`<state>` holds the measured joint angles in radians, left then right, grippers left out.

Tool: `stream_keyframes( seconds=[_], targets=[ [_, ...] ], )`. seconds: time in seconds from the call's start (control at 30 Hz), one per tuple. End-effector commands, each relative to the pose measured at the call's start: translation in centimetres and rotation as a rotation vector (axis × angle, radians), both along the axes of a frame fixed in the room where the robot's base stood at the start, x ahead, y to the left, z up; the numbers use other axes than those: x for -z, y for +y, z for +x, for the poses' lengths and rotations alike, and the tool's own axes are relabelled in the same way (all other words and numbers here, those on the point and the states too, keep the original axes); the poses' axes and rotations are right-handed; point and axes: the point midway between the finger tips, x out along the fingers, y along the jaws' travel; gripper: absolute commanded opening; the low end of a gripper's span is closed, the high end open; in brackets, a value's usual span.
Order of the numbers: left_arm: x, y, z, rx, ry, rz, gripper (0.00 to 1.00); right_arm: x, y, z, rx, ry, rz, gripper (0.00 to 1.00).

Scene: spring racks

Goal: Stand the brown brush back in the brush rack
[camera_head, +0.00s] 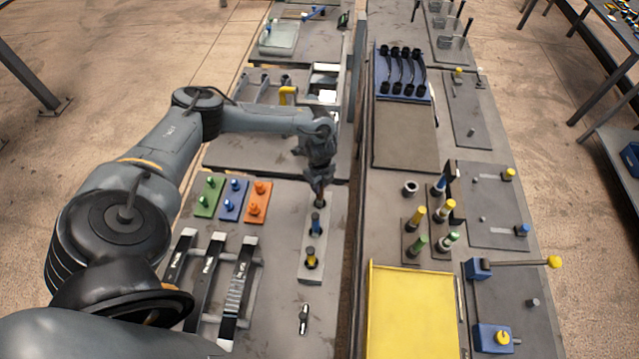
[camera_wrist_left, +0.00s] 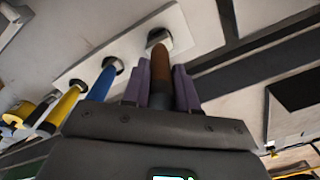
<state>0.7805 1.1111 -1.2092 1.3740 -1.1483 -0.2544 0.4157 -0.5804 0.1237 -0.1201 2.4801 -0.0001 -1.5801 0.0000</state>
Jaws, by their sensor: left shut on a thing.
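My left gripper (camera_head: 319,188) is shut on the brown brush (camera_wrist_left: 160,72), whose brown handle shows between the purple-grey fingers in the left wrist view. The brush rack is a pale strip (camera_head: 303,243) with a row of holes; it also shows in the left wrist view (camera_wrist_left: 190,25). The far end of the brown brush meets a ring at the rack's end hole; I cannot tell how deep it sits. A blue brush (camera_head: 316,222) and a yellow brush (camera_head: 311,255) stand in the rack beside it. My right gripper is not in view.
Green (camera_head: 209,196), blue (camera_head: 233,199) and orange (camera_head: 257,201) plates with pegs lie left of the rack. Dark-and-silver bars (camera_head: 237,285) lie front left. A small metal-and-black part (camera_head: 303,318) lies in front. A gap separates this bench from the right bench with its yellow tray (camera_head: 410,267).

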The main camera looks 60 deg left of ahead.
Motion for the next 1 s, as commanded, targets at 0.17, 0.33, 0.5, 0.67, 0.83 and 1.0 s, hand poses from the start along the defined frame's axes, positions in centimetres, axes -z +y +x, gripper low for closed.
stream_keyframes(
  seconds=[0.17, 0.33, 0.5, 0.67, 0.83, 1.0],
  targets=[
    [0.4, 0.0, 0.0, 0.0, 0.0, 0.0, 0.0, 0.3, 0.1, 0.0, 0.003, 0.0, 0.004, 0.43],
    [0.8, 0.0, 0.0, 0.0, 0.0, 0.0, 0.0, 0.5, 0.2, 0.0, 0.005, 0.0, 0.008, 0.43],
    [1.1, 0.0, 0.0, 0.0, 0.0, 0.0, 0.0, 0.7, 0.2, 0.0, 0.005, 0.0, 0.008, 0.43],
    [1.4, 0.0, 0.0, 0.0, 0.0, 0.0, 0.0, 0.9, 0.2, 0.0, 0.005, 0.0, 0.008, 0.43],
    [1.7, 0.0, 0.0, 0.0, 0.0, 0.0, 0.0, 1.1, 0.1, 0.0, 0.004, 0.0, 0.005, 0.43],
    [2.1, 0.0, 0.0, 0.0, 0.0, 0.0, 0.0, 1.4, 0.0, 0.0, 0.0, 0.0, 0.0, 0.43]
  ],
)
